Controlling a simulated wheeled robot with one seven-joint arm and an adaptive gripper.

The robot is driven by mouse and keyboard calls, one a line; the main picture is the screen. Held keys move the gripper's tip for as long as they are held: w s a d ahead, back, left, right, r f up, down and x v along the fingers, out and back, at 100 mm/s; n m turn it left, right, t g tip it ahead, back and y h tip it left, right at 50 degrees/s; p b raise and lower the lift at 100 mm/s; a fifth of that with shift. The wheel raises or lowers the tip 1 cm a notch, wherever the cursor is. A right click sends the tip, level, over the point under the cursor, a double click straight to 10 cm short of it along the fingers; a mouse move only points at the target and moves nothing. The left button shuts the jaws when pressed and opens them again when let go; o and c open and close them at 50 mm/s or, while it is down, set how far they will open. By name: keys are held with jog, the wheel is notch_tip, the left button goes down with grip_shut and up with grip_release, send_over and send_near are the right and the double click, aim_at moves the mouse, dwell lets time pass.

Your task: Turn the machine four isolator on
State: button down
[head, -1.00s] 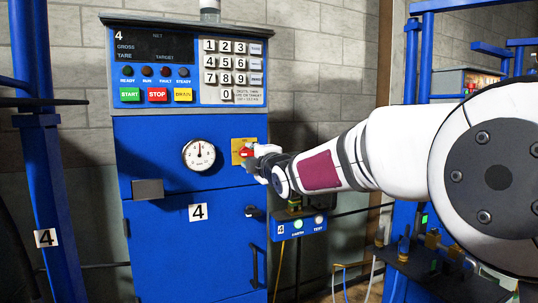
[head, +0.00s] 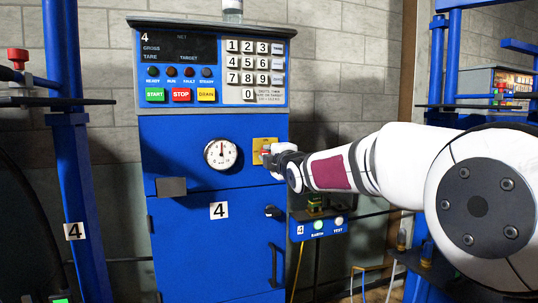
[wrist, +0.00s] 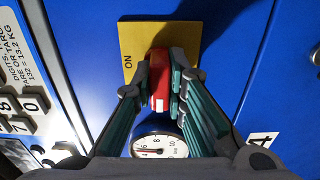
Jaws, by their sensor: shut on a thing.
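The machine four isolator is a red handle (wrist: 159,92) on a yellow plate (wrist: 136,38) marked ON, on the blue cabinet (head: 170,240) numbered 4. In the head view the yellow plate (head: 259,146) is right of the dial gauge, and my gripper hides most of the handle. My gripper (wrist: 161,76) is shut on the red handle, one finger on each side. It also shows in the head view (head: 272,157), at the plate. In the wrist view the handle's long side runs up and down the picture, and the ON mark is left of it.
A dial gauge (head: 221,154) sits close to the isolator. Above are a keypad (head: 248,70) and the START, STOP and DRAIN buttons (head: 181,95). A door latch (head: 272,212) and an EARTH/TEST box (head: 318,226) are below. A blue post (head: 74,190) stands at left.

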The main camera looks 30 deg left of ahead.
jog(key=shift+m, duration=0.4)
jog(key=m+b, duration=0.2)
jog(key=m, duration=0.1)
jog(key=shift+m, duration=0.4)
jog(key=m+b, duration=0.1)
jog(key=m, duration=0.3)
jog(key=shift+m, duration=0.3)
jog(key=m, duration=0.4)
jog(key=shift+w+b, duration=0.1)
jog(key=shift+b, duration=0.3)
jog(key=m, duration=0.4)
jog(key=shift+d+m+b, duration=0.1)
jog(key=shift+m+b, duration=0.2)
jog(key=shift+b, duration=0.05)
jog(key=c, duration=1.6)
grip_release()
jog(key=shift+r, duration=0.1)
